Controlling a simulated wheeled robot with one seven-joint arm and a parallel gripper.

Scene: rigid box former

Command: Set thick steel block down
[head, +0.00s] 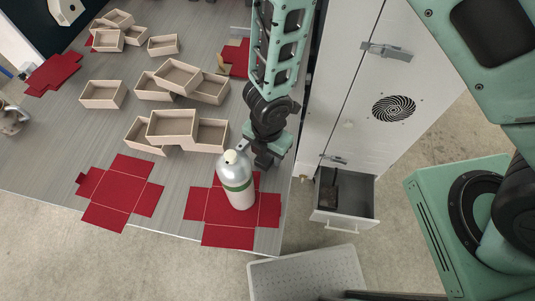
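No steel block can be made out with certainty. My gripper (260,158) points down over the table's right side, just behind and right of a grey-white bottle with a green band (236,180). A small dark shape shows at its fingertips, but I cannot tell finger from held object, nor whether the gripper touches the bottle. The bottle stands upright on a flat red cross-shaped blank (212,233) near the table's front right corner. A dark object (329,194) lies in the open drawer; its kind is unclear.
A second red blank (120,195) lies to the left on the grey table (60,150). Several wooden trays (172,124) fill the middle. A white cabinet (345,100) with its open drawer (345,218) stands right of the table. A light perforated platform (305,275) is in front.

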